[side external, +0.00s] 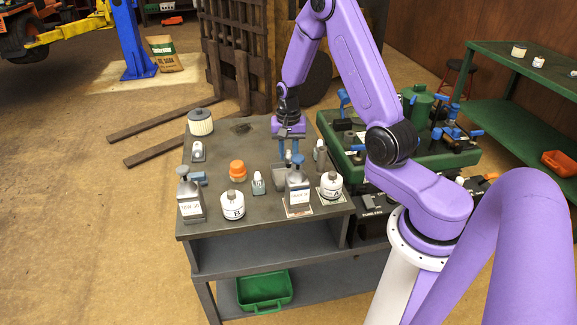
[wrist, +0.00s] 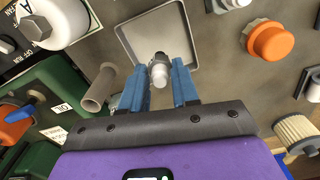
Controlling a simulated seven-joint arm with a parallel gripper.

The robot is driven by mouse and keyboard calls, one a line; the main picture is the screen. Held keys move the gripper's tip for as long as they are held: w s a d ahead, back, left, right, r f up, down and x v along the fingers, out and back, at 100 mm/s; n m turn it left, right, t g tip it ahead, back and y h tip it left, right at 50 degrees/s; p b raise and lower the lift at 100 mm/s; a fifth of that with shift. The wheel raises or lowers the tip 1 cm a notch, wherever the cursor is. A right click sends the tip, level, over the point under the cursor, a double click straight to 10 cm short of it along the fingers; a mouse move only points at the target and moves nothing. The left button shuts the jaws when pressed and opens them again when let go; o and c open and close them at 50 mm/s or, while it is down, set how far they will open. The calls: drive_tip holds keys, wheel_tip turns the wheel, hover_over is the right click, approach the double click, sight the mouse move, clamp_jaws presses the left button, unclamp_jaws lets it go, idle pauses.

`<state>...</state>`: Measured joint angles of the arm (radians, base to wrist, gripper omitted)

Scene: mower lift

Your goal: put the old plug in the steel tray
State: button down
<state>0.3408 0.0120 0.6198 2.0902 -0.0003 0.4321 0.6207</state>
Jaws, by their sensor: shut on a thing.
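My gripper (wrist: 160,85) has two blue fingers. In the wrist view they are shut on a plug (wrist: 159,72) with a white and metal body, which I take to be the old plug. The steel tray (wrist: 180,35) is a shallow grey square with a pale rim; the plug's end overlaps it in the wrist view. In the side external view my gripper (side external: 290,158) is low over the bench, above the tray (side external: 280,170). The plug is too small to make out there. I cannot tell whether the plug touches the tray.
An orange cap (side external: 237,171), bottle B (side external: 232,206) and a filter (side external: 201,122) are left. A green machine (side external: 345,150) stands right.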

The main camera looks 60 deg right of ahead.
sight(288, 157)
drive_tip(key=shift+f, duration=2.15)
drive_tip(key=shift+f, duration=0.15)
drive_tip(key=c, duration=0.8)
unclamp_jaws()
drive_tip(key=shift+c, duration=0.2)
